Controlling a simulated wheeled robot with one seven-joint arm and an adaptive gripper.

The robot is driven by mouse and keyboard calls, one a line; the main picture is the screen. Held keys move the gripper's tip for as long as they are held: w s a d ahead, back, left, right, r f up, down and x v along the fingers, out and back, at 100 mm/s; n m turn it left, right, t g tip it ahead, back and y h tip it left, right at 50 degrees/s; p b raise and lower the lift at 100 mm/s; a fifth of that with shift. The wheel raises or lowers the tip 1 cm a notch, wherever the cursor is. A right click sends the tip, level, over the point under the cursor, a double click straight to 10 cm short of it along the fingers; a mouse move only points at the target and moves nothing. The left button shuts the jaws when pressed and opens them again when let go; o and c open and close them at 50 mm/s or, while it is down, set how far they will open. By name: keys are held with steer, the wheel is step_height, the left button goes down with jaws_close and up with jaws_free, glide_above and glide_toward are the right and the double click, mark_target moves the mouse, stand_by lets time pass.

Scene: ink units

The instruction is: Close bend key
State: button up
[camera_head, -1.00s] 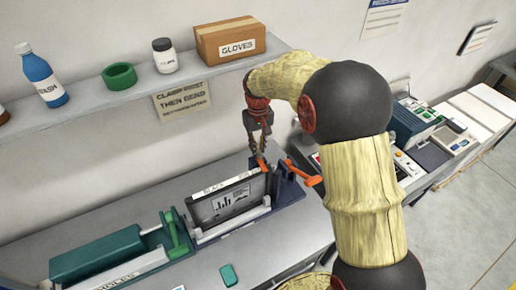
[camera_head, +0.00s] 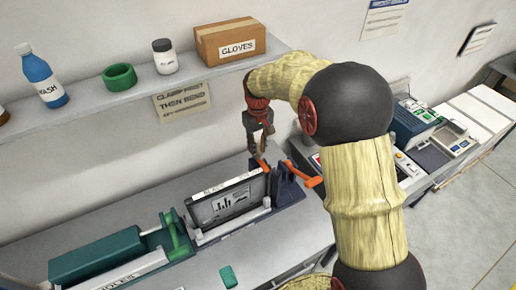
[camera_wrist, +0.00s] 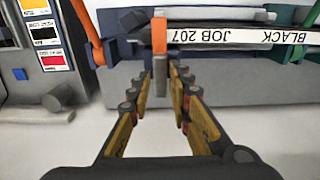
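The plate holder (camera_head: 230,200) stands upright on the bench, with a dark plate labelled "BLACK JOB 207" (camera_wrist: 230,36) in it. A small orange key with a grey stem (camera_wrist: 159,38) is at the holder's end; its orange top (camera_head: 263,164) shows in the head view. A larger orange lever (camera_head: 303,174) sticks out to its right, and also shows in the wrist view (camera_wrist: 90,32). I cannot tell from labels which is the bend key. My gripper (camera_wrist: 160,88) is open, pointing at the small key, its fingers either side of the stem. It also shows in the head view (camera_head: 262,152).
A teal unit with a green clamp (camera_head: 110,255) stands left on the bench. A small green block (camera_head: 228,276) lies in front. A shelf above holds a gloves box (camera_head: 230,40), bottles and a green ring. Bench right of the holder has printer-like units (camera_head: 425,120).

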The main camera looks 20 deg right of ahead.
mark_target(260, 155)
steer(key=shift+o, duration=1.2)
steer(key=shift+f, duration=0.1)
step_height(260, 155, up, 12)
steer(key=s+f+t+b, duration=0.2)
steer(key=s+f+b, duration=0.3)
steer(key=s, duration=0.5)
steer(key=s+f+m+t+b, duration=0.1)
steer(key=s+f+b, duration=0.4)
steer(key=s+b, duration=0.4)
steer(key=s+f+m+t+b, duration=0.1)
steer(key=s+f+t+b, duration=0.1)
steer(key=s+f+b, duration=0.4)
steer(key=s+b, duration=0.2)
steer(key=s, duration=0.3)
steer(key=shift+s+t, duration=0.3)
steer(key=shift+s, duration=0.05)
